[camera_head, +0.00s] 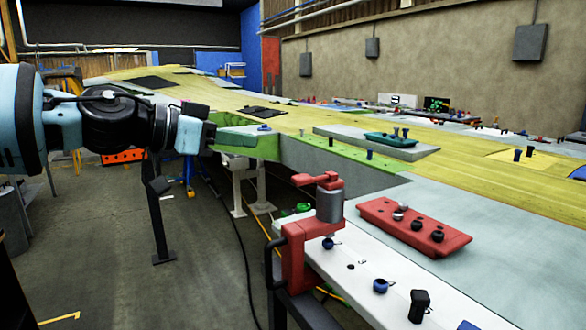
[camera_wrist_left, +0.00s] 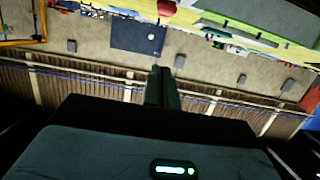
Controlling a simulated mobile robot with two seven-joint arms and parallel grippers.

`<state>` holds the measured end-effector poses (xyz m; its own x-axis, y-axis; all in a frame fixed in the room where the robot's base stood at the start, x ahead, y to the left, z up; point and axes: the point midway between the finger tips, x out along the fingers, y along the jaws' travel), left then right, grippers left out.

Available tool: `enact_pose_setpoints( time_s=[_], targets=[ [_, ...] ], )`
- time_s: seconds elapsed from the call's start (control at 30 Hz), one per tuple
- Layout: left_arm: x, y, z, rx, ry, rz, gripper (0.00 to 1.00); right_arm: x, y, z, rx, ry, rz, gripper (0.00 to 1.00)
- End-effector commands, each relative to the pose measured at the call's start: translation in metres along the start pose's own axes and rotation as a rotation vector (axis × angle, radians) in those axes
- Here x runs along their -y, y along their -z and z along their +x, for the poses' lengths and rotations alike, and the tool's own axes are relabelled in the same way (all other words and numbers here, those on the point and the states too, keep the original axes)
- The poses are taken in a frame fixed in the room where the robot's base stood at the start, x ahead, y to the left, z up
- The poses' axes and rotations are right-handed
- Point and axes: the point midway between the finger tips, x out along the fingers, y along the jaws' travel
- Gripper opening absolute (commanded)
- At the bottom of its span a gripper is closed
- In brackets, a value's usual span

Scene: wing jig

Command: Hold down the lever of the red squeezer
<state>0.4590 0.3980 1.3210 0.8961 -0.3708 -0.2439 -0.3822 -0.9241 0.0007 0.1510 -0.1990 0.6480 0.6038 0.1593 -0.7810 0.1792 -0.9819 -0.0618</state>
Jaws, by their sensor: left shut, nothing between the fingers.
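The red squeezer (camera_head: 297,255) is clamped at the near left end of the white rail, with a grey cylinder (camera_head: 329,207) on it. Its red lever (camera_head: 318,182) lies across the top of the cylinder, roughly level. My left gripper (camera_head: 208,132) reaches in from the left, apart from the squeezer, up and to its left in the head view. Its fingers (camera_wrist_left: 161,88) are shut together with nothing between them in the left wrist view, which does not show the squeezer. My right gripper is in neither view.
The white rail (camera_head: 395,270) carries several blue and black knobs. A red block (camera_head: 413,226) with dark knobs lies on the grey-blue panel beside it. The long yellow wing surface (camera_head: 290,118) stretches behind. Open floor (camera_head: 110,270) lies below my left arm.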

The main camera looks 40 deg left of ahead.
Motion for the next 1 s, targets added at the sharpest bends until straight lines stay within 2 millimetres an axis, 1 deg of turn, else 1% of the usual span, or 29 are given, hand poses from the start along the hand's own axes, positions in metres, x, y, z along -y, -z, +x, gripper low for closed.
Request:
enact_pose_setpoints(
  time_s=[0.17,0.27,1.0],
  targets=[
    [0.0,-0.001,0.002,0.001,0.0,0.0,0.0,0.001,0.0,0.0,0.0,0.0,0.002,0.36],
    [0.0,-0.002,0.009,0.003,0.0,0.0,0.0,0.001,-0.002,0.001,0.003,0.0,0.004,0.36],
    [0.001,-0.003,0.099,0.004,-0.001,0.0,0.0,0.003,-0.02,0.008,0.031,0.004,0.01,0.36]
  ],
)
